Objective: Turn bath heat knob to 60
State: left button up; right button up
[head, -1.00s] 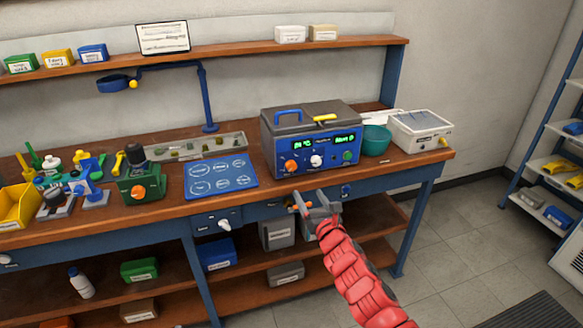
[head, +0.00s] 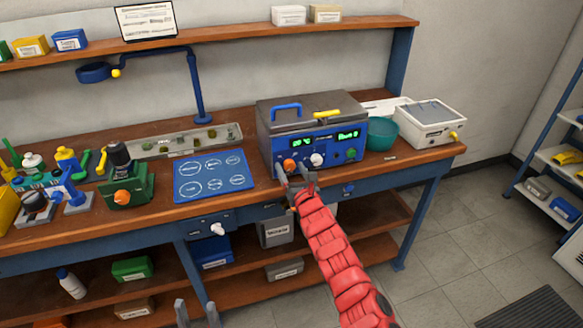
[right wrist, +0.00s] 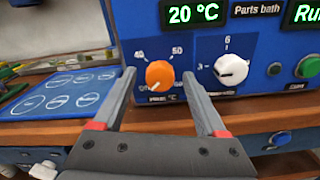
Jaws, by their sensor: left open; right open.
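The orange bath heat knob (head: 289,165) is on the blue front panel of the grey parts bath (head: 322,102). In the right wrist view the knob (right wrist: 159,75) has a pale mark pointing down-left; 40 and 50 are printed above it. The lower scale is partly hidden. The green display (right wrist: 193,14) reads 20 °C. My right gripper (head: 297,177) is open in front of the panel. In the wrist view its fingers lie either side of the knob with visible gaps; depth is hard to tell. My left gripper (head: 196,303) is open and empty at the bottom edge.
A white knob (right wrist: 231,70) sits close right of my right finger, with a green button (right wrist: 308,67) beyond. A teal bowl (head: 383,134) stands right of the bath. A blue mat (head: 210,178) lies left of it. The bench edge runs below the panel.

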grip_shut()
